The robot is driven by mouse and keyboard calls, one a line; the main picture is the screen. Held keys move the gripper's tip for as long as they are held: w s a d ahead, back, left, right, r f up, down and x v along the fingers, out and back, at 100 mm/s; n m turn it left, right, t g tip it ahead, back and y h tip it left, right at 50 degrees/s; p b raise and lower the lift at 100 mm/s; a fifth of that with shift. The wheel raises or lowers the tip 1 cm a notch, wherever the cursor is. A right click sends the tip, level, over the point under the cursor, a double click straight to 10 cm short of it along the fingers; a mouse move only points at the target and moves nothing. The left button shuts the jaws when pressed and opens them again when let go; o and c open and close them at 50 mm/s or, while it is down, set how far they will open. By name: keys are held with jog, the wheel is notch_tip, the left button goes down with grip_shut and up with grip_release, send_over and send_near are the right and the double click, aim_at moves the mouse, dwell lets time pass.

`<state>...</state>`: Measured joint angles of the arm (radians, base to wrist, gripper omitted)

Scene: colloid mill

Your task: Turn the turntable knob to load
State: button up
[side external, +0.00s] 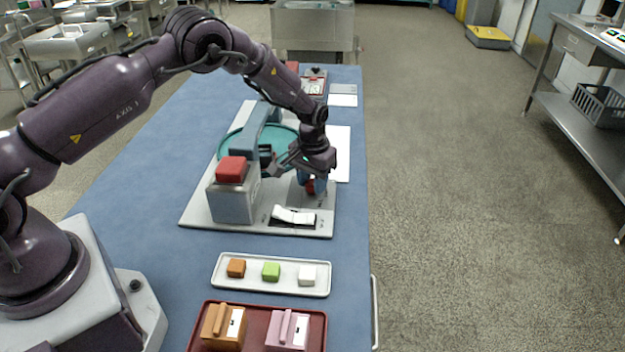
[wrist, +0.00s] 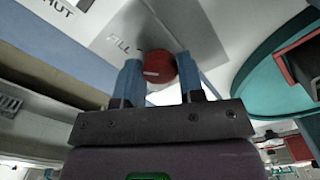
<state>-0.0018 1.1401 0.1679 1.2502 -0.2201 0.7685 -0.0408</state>
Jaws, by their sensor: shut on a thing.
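The red knob (wrist: 162,64) has a white mark on its face. It sits on a grey plate of the machine, near the printed words FILL and a partly cut-off SHUT. My gripper (wrist: 159,72) is shut on this knob, with one blue finger on each side. The white mark lies nearly level and reaches toward the left finger. In the side view my gripper (side external: 312,183) points down at the machine's right side and covers most of the red knob. The teal turntable (side external: 230,147) is partly hidden by the machine's arm. I see no LOAD label.
A grey box with a red block (side external: 232,169) on top stands left of my gripper. A white rocker (side external: 294,215) lies in front. A white tray (side external: 253,285) holds orange, green and white blocks. A maroon tray (side external: 258,309) is nearer. Free blue tabletop lies left.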

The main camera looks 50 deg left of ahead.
aim_at(312, 182)
jog(key=n, duration=1)
dwell(0.5)
jog(key=o, duration=0.9)
jog(key=shift+r, duration=0.1)
notch_tip(312, 182, up, 13)
jog(key=shift+f, duration=0.1)
